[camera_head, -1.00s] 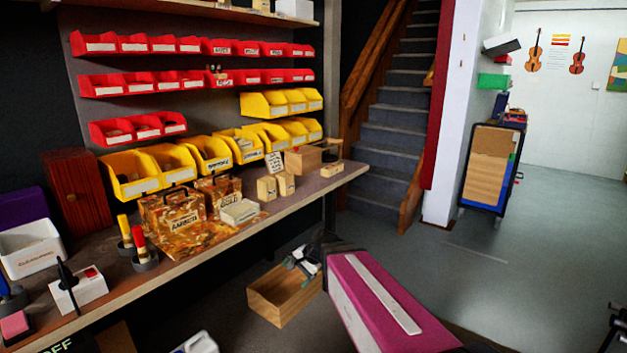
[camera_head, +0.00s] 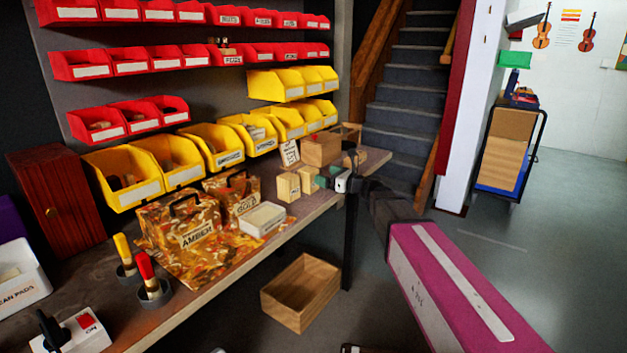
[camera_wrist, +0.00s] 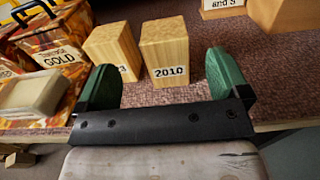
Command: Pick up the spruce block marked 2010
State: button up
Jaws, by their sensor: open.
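The spruce block marked 2010 (camera_wrist: 165,52) stands upright on the bench, its label facing the wrist camera. It also shows in the head view (camera_head: 307,179), partly covered by my gripper. A second pale block (camera_wrist: 113,48), its label ending in 3, stands just left of it; it is the left one in the head view (camera_head: 288,187). My gripper (camera_wrist: 161,66) is open and empty, its green fingers spread on either side of the 2010 block's front. The left finger partly covers the second block's label. In the head view my gripper (camera_head: 328,178) is at the bench edge.
The GOLD case (camera_wrist: 58,48) and a pale box (camera_wrist: 32,95) are left of the blocks. A brown wooden box (camera_head: 321,149) and a sign (camera_head: 290,153) stand behind them. An empty wooden crate (camera_head: 301,291) is on the floor. Yellow bins (camera_head: 213,146) line the bench's back.

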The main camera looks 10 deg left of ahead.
aim_at(308, 169)
jog(key=x, duration=0.9)
jog(key=shift+w+f, duration=0.1)
jog(key=shift+w, duration=0.15)
jog(key=c, duration=1.1)
jog(key=shift+o, duration=0.2)
